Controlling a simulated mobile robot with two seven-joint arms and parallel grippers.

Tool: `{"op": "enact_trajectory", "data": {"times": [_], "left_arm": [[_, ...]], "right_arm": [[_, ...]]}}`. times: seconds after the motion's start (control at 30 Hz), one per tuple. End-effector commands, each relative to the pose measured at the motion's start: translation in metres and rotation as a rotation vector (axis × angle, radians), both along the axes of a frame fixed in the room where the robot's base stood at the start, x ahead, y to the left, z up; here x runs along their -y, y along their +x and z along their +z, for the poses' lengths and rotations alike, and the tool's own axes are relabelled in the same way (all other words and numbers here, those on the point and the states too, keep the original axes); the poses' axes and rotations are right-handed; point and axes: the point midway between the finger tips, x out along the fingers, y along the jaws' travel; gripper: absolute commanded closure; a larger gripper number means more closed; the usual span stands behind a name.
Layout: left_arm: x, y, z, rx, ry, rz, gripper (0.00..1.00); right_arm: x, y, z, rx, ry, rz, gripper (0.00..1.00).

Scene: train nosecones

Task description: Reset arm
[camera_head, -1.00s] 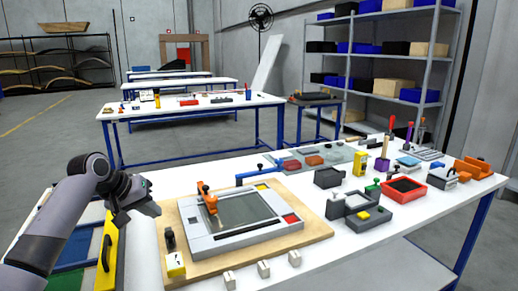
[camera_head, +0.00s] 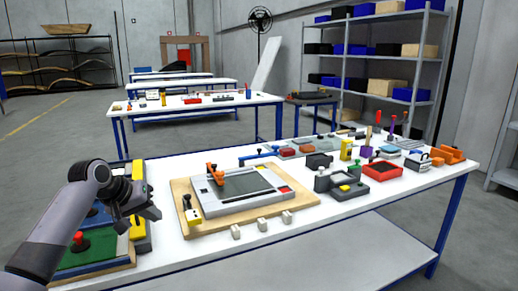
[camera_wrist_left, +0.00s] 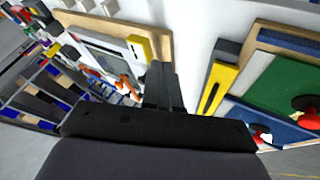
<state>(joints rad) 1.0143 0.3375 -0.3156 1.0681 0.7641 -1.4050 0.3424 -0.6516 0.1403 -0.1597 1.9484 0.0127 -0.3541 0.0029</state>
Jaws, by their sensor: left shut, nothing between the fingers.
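My left arm comes in from the left in the head view. Its gripper (camera_head: 148,213) is shut and empty, held above the left part of the white table (camera_head: 330,217). In the left wrist view the closed fingers (camera_wrist_left: 163,85) show at the middle, with nothing between them. A wooden board with a grey framed panel (camera_head: 240,192) lies to the right of the gripper. My right gripper is in neither view.
A green board with a red knob (camera_head: 80,241) and a yellow handle (camera_head: 139,228) lie close by the gripper. Several white blocks (camera_head: 262,224) line the front edge. A red tray (camera_head: 382,170) and other tools crowd the right side.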

Motion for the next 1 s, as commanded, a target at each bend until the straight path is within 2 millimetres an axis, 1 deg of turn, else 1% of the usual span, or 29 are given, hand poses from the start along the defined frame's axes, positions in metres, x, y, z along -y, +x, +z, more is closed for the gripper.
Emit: {"op": "enact_trajectory", "data": {"times": [0.03, 0.17, 0.3, 0.37, 0.4, 0.47, 0.5, 0.57, 0.6, 0.67, 0.7, 0.77, 0.8, 0.87, 0.9, 0.97, 1.0], "left_arm": [[0.006, -0.006, -0.028, -0.009, 0.013, -0.01, 1.0], [0.013, -0.017, -0.072, 0.021, 0.047, -0.023, 1.0], [0.023, -0.037, -0.122, 0.058, 0.083, -0.042, 1.0], [0.027, -0.048, -0.143, 0.076, 0.098, -0.05, 1.0], [0.029, -0.056, -0.156, 0.089, 0.108, -0.056, 1.0], [0.033, -0.069, -0.175, 0.106, 0.123, -0.067, 1.0], [0.036, -0.078, -0.187, 0.119, 0.133, -0.072, 1.0], [0.04, -0.094, -0.205, 0.14, 0.148, -0.081, 1.0], [0.042, -0.105, -0.217, 0.154, 0.159, -0.087, 1.0], [0.045, -0.122, -0.232, 0.174, 0.174, -0.096, 1.0], [0.048, -0.135, -0.242, 0.188, 0.184, -0.102, 1.0], [0.051, -0.153, -0.254, 0.211, 0.199, -0.11, 1.0], [0.052, -0.166, -0.262, 0.226, 0.209, -0.115, 1.0], [0.055, -0.186, -0.271, 0.248, 0.226, -0.123, 1.0], [0.056, -0.2, -0.277, 0.261, 0.235, -0.127, 1.0], [0.058, -0.22, -0.283, 0.284, 0.251, -0.135, 1.0], [0.059, -0.234, -0.287, 0.297, 0.262, -0.139, 1.0]], "right_arm": [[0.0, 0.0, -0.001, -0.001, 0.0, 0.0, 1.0], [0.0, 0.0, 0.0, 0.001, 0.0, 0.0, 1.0], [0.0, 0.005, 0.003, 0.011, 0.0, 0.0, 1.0], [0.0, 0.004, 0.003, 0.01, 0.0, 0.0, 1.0], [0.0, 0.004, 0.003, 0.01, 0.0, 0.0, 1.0], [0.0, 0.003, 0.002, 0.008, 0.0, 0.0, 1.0], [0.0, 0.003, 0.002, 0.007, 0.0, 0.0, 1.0], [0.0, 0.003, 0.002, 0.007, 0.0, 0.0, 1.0], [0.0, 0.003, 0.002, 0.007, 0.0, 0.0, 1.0], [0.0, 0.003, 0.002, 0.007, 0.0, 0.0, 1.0], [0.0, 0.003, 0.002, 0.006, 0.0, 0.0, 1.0], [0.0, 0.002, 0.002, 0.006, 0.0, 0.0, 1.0], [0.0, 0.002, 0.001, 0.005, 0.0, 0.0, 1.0], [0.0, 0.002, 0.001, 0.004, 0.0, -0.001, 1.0], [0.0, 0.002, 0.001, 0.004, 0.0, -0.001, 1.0], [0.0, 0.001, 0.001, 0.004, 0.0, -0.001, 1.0], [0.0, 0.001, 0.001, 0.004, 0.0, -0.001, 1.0]]}}
